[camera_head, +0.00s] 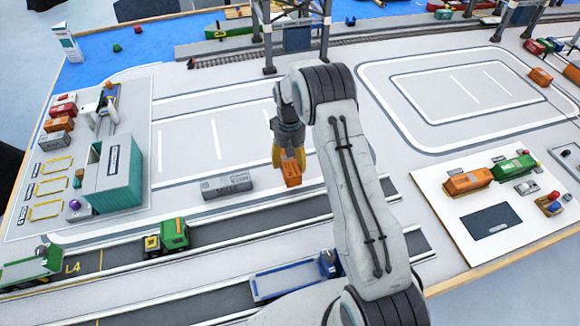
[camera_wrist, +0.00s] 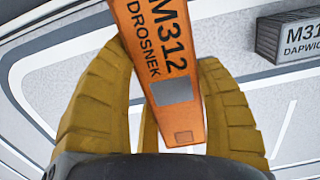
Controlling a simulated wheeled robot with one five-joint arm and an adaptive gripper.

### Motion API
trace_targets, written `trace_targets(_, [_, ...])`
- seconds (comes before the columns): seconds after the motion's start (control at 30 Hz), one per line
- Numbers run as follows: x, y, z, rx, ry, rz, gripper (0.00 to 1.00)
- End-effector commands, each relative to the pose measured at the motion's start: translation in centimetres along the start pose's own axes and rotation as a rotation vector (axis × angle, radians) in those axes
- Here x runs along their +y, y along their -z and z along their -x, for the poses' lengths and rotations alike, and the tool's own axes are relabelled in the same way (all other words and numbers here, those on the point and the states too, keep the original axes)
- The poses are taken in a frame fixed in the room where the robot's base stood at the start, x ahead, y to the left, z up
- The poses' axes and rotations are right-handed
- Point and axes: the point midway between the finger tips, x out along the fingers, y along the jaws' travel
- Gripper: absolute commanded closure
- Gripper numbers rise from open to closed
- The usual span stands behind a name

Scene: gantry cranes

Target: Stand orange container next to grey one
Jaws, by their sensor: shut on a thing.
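The orange container (camera_head: 291,173) is held in my gripper (camera_head: 289,157), above the grey-white board. In the wrist view the orange container (camera_wrist: 165,60) shows "M312 DROSNEK" and sits between the yellow fingers of my gripper (camera_wrist: 165,115). The grey container (camera_head: 227,184) lies on the board to the left of the held one, near the dark road. It also shows at the upper right of the wrist view (camera_wrist: 290,37), marked "M31" and "DAPWIC", cut off by the frame edge. The orange and grey containers are apart. The underside of the orange container is not clear.
A teal building (camera_head: 115,175) stands to the left. A green truck (camera_head: 172,234) is on the road and a blue trailer (camera_head: 290,277) is nearer me. A white board (camera_head: 440,210) with orange and green containers lies right. The marked bay (camera_head: 190,135) behind the grey container is clear.

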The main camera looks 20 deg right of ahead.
Motion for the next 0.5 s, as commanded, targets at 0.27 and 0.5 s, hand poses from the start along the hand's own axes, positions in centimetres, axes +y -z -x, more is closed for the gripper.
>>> trace_targets(0.27, [0.0, 0.6, -0.6, -0.001, 0.000, 0.000, 0.75])
trace_targets(0.5, [0.0, 0.8, -3.3, -0.001, 0.000, 0.000, 0.75])
